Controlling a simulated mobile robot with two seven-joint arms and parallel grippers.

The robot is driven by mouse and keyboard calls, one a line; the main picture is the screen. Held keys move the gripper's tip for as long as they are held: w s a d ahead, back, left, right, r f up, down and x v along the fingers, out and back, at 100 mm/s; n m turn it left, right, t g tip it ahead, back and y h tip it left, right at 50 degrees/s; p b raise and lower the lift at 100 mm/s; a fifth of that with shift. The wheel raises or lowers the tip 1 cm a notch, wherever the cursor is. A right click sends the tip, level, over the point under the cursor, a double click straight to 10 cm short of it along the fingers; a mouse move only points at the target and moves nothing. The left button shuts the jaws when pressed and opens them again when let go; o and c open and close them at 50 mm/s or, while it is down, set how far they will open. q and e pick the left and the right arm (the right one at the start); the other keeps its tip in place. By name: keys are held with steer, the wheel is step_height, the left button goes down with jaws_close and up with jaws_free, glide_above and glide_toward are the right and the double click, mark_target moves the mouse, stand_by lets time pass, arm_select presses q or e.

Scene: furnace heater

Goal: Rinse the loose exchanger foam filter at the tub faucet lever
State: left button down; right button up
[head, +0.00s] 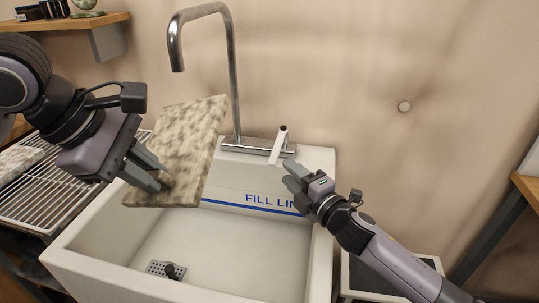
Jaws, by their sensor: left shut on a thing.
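The foam filter (190,140), a mottled grey-beige slab, is tilted above the left part of the white tub. My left gripper (150,174) is shut on its lower left edge. The tall chrome faucet (234,80) stands behind the filter, its spout end above the filter's top edge. No water shows at the spout. The pale faucet lever (278,148) stands tilted on the chrome base at the tub's back rim. My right gripper (291,180) is just below and right of the lever; I cannot tell whether they touch or how far apart its fingers are.
The tub (115,232) has a blue fill line (240,208) and a drain plate (165,269) in its dry-looking floor. A wire rack (50,205) at the left holds another speckled slab (18,162). A wooden shelf (60,25) is at the upper left.

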mark_target(273, 155)
steer(key=x, duration=0.8)
steer(key=shift+w, duration=0.2)
steer(key=shift+w+a, duration=0.4)
steer(key=shift+a, duration=0.1)
steer(key=shift+c, duration=0.3)
jaws_close()
